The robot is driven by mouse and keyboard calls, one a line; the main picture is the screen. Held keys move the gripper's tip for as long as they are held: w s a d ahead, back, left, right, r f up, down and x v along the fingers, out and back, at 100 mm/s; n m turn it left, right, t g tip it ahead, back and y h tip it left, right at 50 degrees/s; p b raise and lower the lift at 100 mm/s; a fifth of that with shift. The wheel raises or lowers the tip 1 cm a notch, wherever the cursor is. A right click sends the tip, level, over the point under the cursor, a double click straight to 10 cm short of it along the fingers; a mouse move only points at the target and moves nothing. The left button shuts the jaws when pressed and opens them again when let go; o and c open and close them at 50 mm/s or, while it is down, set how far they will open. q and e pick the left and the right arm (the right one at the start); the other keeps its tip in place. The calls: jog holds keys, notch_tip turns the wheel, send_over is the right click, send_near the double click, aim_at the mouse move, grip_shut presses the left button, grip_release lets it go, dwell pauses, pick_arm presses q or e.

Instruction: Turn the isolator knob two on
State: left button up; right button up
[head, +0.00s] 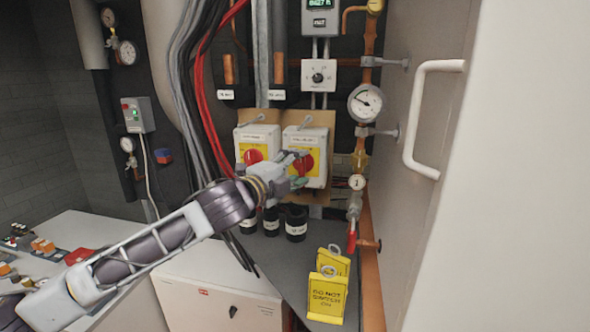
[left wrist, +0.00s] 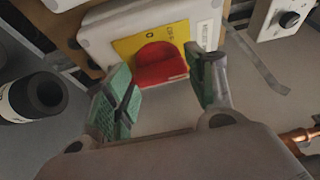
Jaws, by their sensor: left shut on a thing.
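Two pale isolator boxes with yellow plates and red knobs hang side by side on the back panel. The left box (head: 243,137) has its red knob (head: 253,157) free. The right box (head: 316,136) has a red knob (head: 304,164), partly hidden by my left gripper (head: 301,169). In the left wrist view the red knob (left wrist: 160,66) sits between the green-padded fingers of my left gripper (left wrist: 162,88), which is shut on it. The labels are too small to read. My right gripper is out of view.
Two yellow "do not switch on" lockout tags (head: 326,298) stand on the grey surface below. Black cylinders (head: 297,223) stand under the boxes. A gauge (head: 365,103) and copper pipes run to the right, near a door with a white handle (head: 411,120). Cables hang on the left.

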pick_arm(q)
jog(key=shift+w+a+r+m, duration=0.1)
jog(key=shift+a+r+m, duration=0.05)
jog(key=shift+r+m, duration=0.15)
jog(key=o, duration=0.7)
jog(key=shift+o, duration=1.2)
jog(key=shift+f, duration=0.1)
jog(key=shift+o, duration=0.4)
jog(key=shift+w+f, duration=0.1)
jog(key=shift+s+f, duration=0.1)
jog(key=shift+s, duration=0.2)
jog(key=shift+v, duration=0.9)
jog(key=v, duration=0.9)
jog(key=shift+s+a, duration=0.2)
jog(key=shift+a, duration=0.05)
